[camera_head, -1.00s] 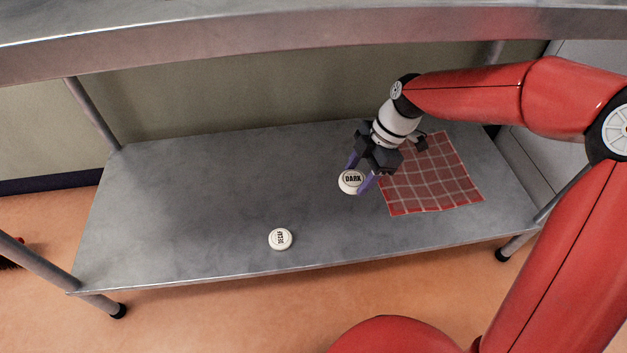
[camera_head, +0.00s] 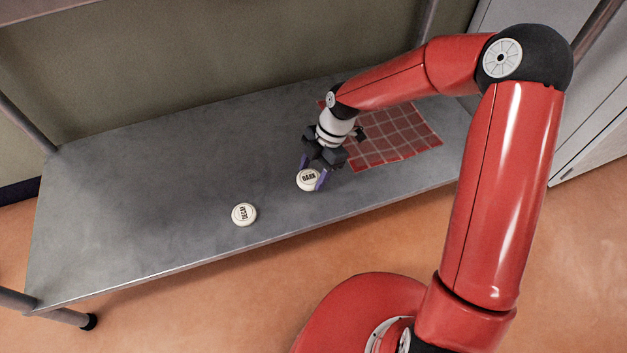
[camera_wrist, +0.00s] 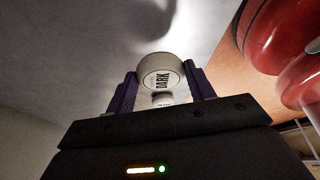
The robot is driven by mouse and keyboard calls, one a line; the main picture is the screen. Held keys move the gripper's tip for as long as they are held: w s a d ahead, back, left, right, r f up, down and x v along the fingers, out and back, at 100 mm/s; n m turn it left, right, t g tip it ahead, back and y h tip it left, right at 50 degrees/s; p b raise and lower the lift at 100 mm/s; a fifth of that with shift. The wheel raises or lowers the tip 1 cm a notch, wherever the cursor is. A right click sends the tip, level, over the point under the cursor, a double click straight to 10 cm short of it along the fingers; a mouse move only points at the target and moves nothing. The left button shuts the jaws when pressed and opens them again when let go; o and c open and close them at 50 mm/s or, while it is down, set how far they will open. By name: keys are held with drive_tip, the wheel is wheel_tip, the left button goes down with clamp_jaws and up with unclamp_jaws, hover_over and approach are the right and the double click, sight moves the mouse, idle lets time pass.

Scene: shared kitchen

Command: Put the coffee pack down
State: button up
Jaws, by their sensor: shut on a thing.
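The coffee pack (camera_head: 308,181) is a round, cream-white container whose top reads DARK. My gripper (camera_head: 312,171) is shut on it, with a purple finger on either side. They are over the grey metal shelf (camera_head: 150,190), left of the checked cloth. I cannot tell whether the pack's base touches the shelf. In the wrist view the pack (camera_wrist: 161,72) sits between the two fingers (camera_wrist: 160,82), its label facing the camera. A similar white container reading DECAF (camera_head: 244,214) stands on the shelf to the left, apart from the held pack.
A red checked cloth (camera_head: 400,135) lies on the shelf to the right, partly behind my arm. The left half of the shelf is bare. The shelf's front edge (camera_head: 200,263) is near both containers. A metal leg (camera_head: 22,122) stands at the back left.

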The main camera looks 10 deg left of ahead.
sight(314, 180)
drive_tip(key=shift+f+b, duration=0.4)
drive_tip(key=shift+f, duration=1.65)
drive_tip(key=o, duration=0.9)
drive_tip(key=shift+o, duration=0.2)
